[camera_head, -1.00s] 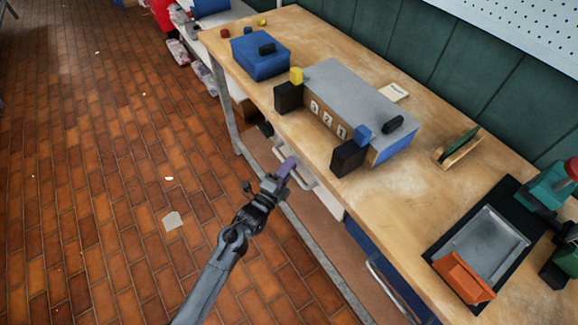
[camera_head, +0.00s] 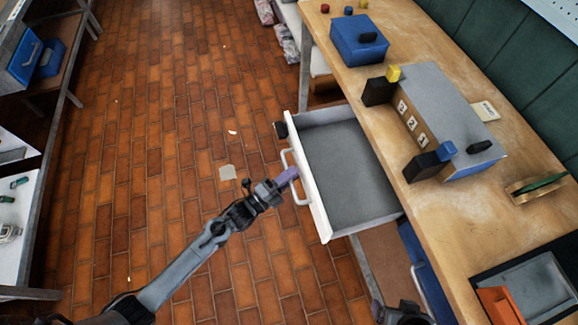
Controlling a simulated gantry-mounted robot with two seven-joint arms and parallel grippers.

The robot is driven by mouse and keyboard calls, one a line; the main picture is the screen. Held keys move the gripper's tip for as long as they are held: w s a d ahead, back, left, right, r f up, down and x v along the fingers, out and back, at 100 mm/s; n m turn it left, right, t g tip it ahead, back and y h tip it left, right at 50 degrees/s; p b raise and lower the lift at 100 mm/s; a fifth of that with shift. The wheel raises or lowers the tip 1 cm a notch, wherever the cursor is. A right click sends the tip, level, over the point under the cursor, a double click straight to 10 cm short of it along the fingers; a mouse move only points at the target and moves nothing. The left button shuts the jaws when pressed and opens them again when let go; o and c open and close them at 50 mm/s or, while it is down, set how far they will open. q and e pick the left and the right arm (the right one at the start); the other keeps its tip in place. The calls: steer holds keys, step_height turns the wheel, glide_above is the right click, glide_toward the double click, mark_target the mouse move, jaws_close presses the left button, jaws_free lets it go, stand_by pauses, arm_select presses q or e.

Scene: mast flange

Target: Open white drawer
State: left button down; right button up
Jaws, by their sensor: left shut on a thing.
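The white drawer (camera_head: 318,200) is pulled well out from under the wooden workbench. Its grey inside (camera_head: 350,165) shows and looks empty. Its white bar handle (camera_head: 287,160) is on the front panel, facing the left of the picture. My left gripper (camera_head: 288,177) reaches in from the lower left and is shut on this handle, its purple fingers covering part of the bar.
The workbench (camera_head: 455,225) carries a blue box (camera_head: 358,42), a grey-topped numbered block (camera_head: 450,90) and a black tray. A blue drawer (camera_head: 425,270) sits nearer, beneath the bench. Open brick floor (camera_head: 150,150) lies left of the white drawer.

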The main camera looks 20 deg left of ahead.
arm_select(q)
steer(key=shift+s+a, duration=0.25)
steer(key=shift+a, duration=0.05)
steer(key=c, duration=1.4)
jaws_free()
steer(key=shift+s+a, duration=0.1)
steer(key=shift+s, duration=0.05)
steer(key=p+v, duration=0.1)
steer(key=v, duration=0.9)
steer(key=shift+s, duration=0.25)
steer(key=shift+a+f, duration=0.1)
